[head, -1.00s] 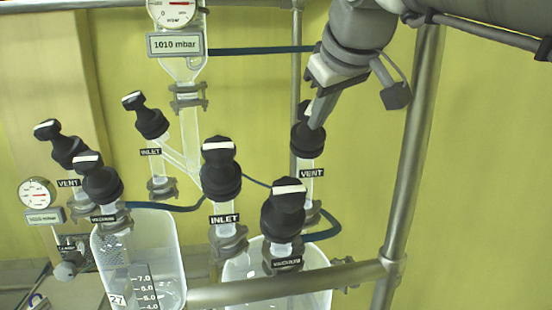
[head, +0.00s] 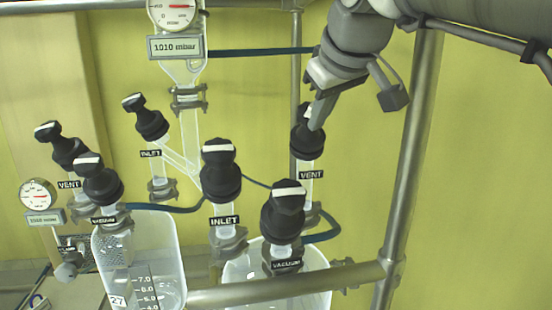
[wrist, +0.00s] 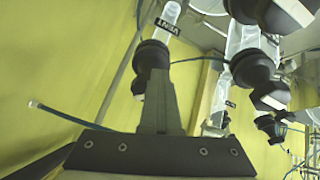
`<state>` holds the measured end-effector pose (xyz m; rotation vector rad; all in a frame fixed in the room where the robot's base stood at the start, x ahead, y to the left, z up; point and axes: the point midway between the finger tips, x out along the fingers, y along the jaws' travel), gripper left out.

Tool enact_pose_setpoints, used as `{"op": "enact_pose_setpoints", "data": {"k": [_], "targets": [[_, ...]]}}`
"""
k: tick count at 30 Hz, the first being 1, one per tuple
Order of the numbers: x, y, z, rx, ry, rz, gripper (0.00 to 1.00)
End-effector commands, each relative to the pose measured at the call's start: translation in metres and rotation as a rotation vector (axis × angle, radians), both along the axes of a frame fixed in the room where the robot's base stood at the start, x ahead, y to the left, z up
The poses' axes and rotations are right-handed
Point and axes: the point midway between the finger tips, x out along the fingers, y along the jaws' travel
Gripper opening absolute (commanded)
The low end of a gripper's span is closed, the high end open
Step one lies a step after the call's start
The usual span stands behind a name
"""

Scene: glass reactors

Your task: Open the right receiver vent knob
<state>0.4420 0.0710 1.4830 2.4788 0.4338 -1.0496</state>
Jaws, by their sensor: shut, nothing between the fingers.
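The right receiver vent knob (head: 307,140) is black and stands above its "VENT" label (head: 311,175) at the right of the head view. My gripper (head: 317,122) comes down from the upper right, and its fingers overlap the upper part of this knob, hiding some of it. In the wrist view the shut fingers (wrist: 160,85) point at the black vent knob (wrist: 151,56), with the "VENT" label (wrist: 168,26) beyond it. The fingers are shut with nothing between them. They are at or very near the knob; I cannot tell whether they touch it.
The right inlet knob (head: 221,170) and right vacuum knob (head: 284,210) stand left of and below the vent knob. A metal upright (head: 408,170) stands to the right, joined to a crossbar (head: 290,284). A gauge display (head: 175,47) reads 1010 mbar. Yellow wall lies behind.

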Motion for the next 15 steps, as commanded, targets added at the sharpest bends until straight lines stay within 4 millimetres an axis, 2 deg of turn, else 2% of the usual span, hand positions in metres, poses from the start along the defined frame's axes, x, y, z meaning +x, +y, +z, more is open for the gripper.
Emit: {"op": "enact_pose_setpoints", "data": {"k": [15], "targets": [[0.0026,-0.0094,0.0042,0.002,-0.009,-0.001,0.0]]}}
